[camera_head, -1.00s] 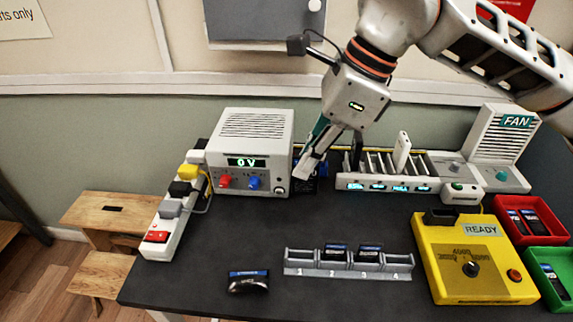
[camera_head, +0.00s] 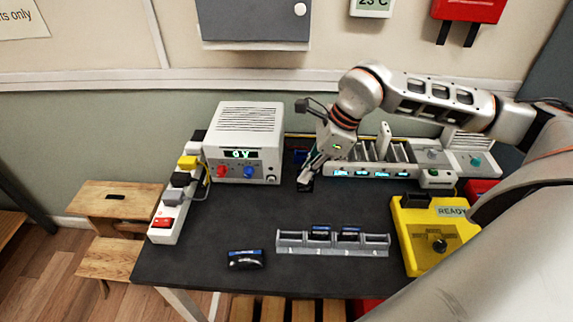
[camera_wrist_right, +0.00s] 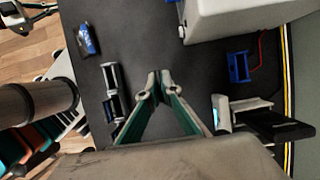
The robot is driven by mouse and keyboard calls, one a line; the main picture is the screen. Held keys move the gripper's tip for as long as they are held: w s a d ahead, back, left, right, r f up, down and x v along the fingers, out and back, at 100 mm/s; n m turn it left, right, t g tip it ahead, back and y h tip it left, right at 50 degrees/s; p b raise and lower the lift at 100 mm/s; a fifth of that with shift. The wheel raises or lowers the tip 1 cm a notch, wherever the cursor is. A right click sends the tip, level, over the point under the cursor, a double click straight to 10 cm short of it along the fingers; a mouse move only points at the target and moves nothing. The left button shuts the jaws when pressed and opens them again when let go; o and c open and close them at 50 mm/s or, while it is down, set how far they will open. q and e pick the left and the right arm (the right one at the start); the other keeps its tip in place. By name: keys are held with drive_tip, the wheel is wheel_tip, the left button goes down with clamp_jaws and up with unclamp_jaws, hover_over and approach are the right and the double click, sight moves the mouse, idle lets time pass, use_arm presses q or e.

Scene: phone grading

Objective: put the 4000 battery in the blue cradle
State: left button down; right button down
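The blue cradle (camera_wrist_right: 239,66) lies on the dark table, empty, with a red wire beside it; in the head view it shows as a small blue patch (camera_head: 299,156) behind my right gripper. My right gripper (camera_head: 306,186) points down in front of the power supply; in the wrist view its fingertips (camera_wrist_right: 157,78) are together with nothing seen between them. A dark, blue-topped battery (camera_head: 245,259) lies at the table's front left. Two more batteries (camera_head: 319,231) (camera_head: 348,232) sit in the grey slotted rack (camera_head: 376,246). Their capacity labels are unreadable. Part of what looks like my left gripper (camera_wrist_right: 22,16) shows in the wrist view.
The power supply (camera_head: 245,130) stands at the back left, beside a power strip (camera_head: 163,235). A white slotted charger (camera_head: 345,172) stands at the back right. The yellow tester (camera_head: 420,262) reads READY. The table's middle is clear.

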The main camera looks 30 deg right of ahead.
drive_tip(key=w+d, duration=0.9)
drive_tip(key=w, duration=0.5)
drive_tip(key=shift+w+f, duration=0.25)
drive_tip(key=shift+w, duration=0.05)
idle(0.3)
idle(0.8)
drive_tip(key=shift+f, duration=0.35)
drive_tip(key=shift+f+b, duration=0.35)
drive_tip(key=shift+f+b, duration=0.4)
drive_tip(key=shift+f, duration=0.9)
drive_tip(key=shift+f, duration=0.2)
drive_tip(key=c, duration=2.2)
unclamp_jaws()
